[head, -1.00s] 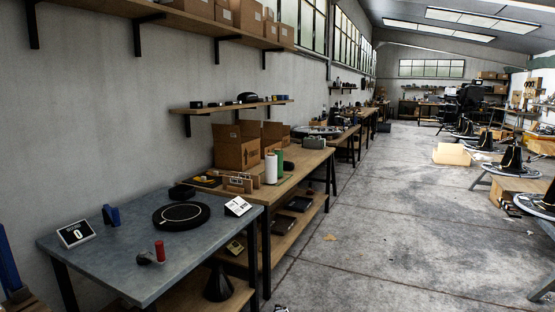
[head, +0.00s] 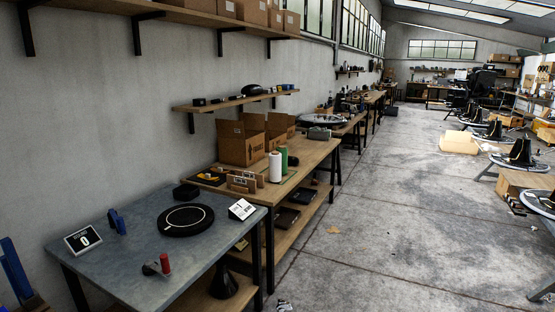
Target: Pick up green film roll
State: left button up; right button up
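The green film roll (head: 283,159) stands upright on the wooden workbench (head: 313,162), right beside a white roll (head: 275,167) that stands slightly nearer to me and partly covers it. Both are near the bench's middle, in front of an open cardboard box. Neither of my grippers shows in the head view, so their state is hidden.
The grey table (head: 120,256) stands nearer, with a round black disc (head: 186,219), a red cylinder (head: 164,263) and small signs on it. An open cardboard box (head: 240,143) is behind the rolls. The concrete floor (head: 390,215) right of the benches is largely clear.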

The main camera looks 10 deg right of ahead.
aim_at(282, 149)
jog(key=i+l+u, duration=0.2)
jog(key=i+l, duration=0.3)
jog(key=i, duration=0.3)
jog(key=i+l+u, duration=0.2)
jog(key=i+l, duration=0.45)
jog(key=i, duration=0.15)
